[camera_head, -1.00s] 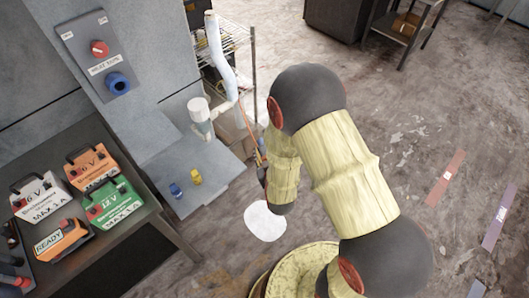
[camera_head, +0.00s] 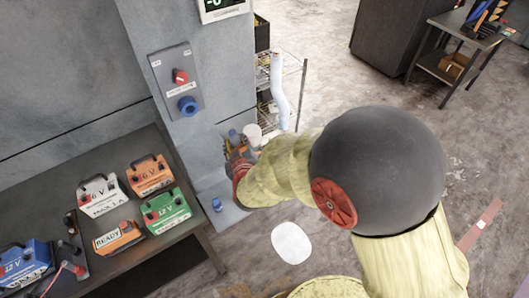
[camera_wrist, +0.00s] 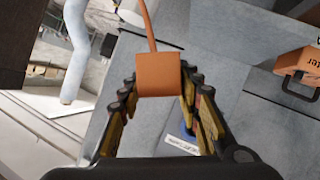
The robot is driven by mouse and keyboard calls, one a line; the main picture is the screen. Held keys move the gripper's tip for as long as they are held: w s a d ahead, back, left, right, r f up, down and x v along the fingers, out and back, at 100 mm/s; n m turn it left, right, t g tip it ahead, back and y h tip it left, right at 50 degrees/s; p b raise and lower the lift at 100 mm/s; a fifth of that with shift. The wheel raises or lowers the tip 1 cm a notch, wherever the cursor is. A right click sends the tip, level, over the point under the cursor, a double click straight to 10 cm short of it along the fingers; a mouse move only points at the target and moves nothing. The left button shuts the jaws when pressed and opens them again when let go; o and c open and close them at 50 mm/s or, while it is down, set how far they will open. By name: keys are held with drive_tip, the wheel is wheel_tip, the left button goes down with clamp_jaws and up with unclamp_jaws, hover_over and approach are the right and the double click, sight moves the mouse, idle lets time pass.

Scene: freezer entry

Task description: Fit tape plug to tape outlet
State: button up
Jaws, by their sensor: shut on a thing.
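The tape outlet is a blue round socket (camera_head: 187,106) on a grey wall panel, below a red knob (camera_head: 180,76) and a white label. My gripper (camera_head: 238,158) is in front of the wall, right of and lower than the outlet and apart from it. In the wrist view my gripper (camera_wrist: 158,88) is shut on an orange block-shaped plug (camera_wrist: 157,73), which I take for the tape plug. An orange cord (camera_wrist: 148,26) runs up from it. The plug's mating face is hidden. A blue piece (camera_wrist: 187,134) beside a white label shows between the fingers; I cannot tell what it is.
A small blue plug (camera_head: 217,205) stands on the grey ledge below my gripper. A table (camera_head: 205,241) at left holds several battery-like boxes. A wire rack (camera_head: 292,68) and white pipe (camera_head: 278,92) stand right of the wall. A white patch (camera_head: 291,243) lies on open floor.

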drive_tip(key=s+a+r+n+y+p, duration=0.1)
drive_tip(key=s+a+r+p, duration=0.1)
drive_tip(key=a+r, duration=0.6)
drive_tip(key=shift+s+a+r+n, duration=0.15)
drive_tip(key=shift+r+n, duration=0.1)
drive_tip(key=shift+n, duration=0.15)
drive_tip(key=shift+s+a+n+y, duration=0.1)
drive_tip(key=shift+a+n+y, duration=0.1)
drive_tip(key=shift+n+y, duration=0.1)
drive_tip(key=shift+f, duration=0.3)
drive_tip(key=shift+r+p, duration=0.1)
drive_tip(key=shift+p, duration=0.25)
drive_tip(key=shift+w+a, duration=0.5)
drive_tip(key=shift+w, duration=0.3)
drive_tip(key=shift+w+a, duration=0.45)
drive_tip(key=shift+w, duration=0.4)
drive_tip(key=shift+w+a, duration=0.5)
drive_tip(key=shift+w, duration=0.3)
drive_tip(key=shift+w+a+p, duration=0.35)
drive_tip(key=shift+w+a, duration=0.25)
drive_tip(key=shift+w, duration=0.4)
drive_tip(key=shift+w+a+p, duration=0.35)
drive_tip(key=shift+w+a, duration=0.25)
drive_tip(key=shift+w, duration=0.35)
drive_tip(key=o, duration=1.4)
drive_tip(key=shift+c, duration=0.2)
drive_tip(key=shift+s, duration=0.1)
